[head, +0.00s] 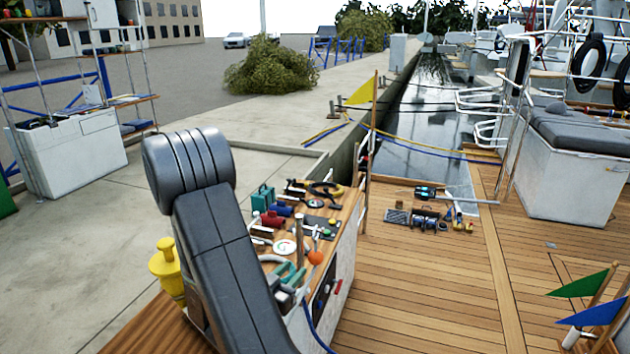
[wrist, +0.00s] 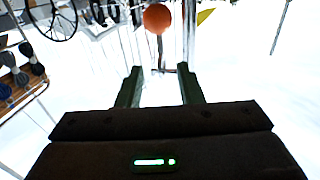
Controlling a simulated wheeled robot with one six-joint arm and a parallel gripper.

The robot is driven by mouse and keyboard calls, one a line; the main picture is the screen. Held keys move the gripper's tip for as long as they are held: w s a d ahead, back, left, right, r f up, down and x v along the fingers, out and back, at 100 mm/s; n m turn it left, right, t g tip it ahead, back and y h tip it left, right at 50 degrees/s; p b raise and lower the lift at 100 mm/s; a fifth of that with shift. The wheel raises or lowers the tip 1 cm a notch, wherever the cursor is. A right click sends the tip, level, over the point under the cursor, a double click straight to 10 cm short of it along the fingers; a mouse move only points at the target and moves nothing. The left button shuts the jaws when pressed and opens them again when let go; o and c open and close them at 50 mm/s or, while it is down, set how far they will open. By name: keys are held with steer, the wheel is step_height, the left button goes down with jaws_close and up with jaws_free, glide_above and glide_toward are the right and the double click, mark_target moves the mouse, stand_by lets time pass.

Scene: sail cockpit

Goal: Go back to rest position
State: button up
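My gripper (wrist: 160,90) shows in the wrist view with its two dark green fingers apart and nothing held between them. Beyond the fingertips, an orange ball (wrist: 158,18) appears near the top of the wrist view, with a bright, washed-out background. In the head view my arm is folded at the lower left, in front of part of the wooden-topped console, and my gripper does not show there. An orange ball-shaped knob (head: 315,257) sits on that console.
The console (head: 347,245) carries several tools and fittings close beside my arm. A yellow bollard (head: 166,268) stands left of the arm. Green (head: 578,286) and blue (head: 597,313) flags stand at the lower right. The wooden deck (head: 430,290) between is largely clear.

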mark_target(315, 247)
steer(key=shift+w+d, duration=0.1)
steer(key=p+x, duration=0.1)
steer(key=x, duration=1.2)
steer(key=shift+w+d, duration=0.1)
steer(key=shift+d, duration=0.05)
steer(key=shift+w+d+r+p, duration=0.1)
steer(key=shift+w+r+p, duration=0.1)
steer(key=shift+p, duration=0.2)
steer(key=shift+s+d, duration=0.1)
steer(key=shift+s, duration=0.05)
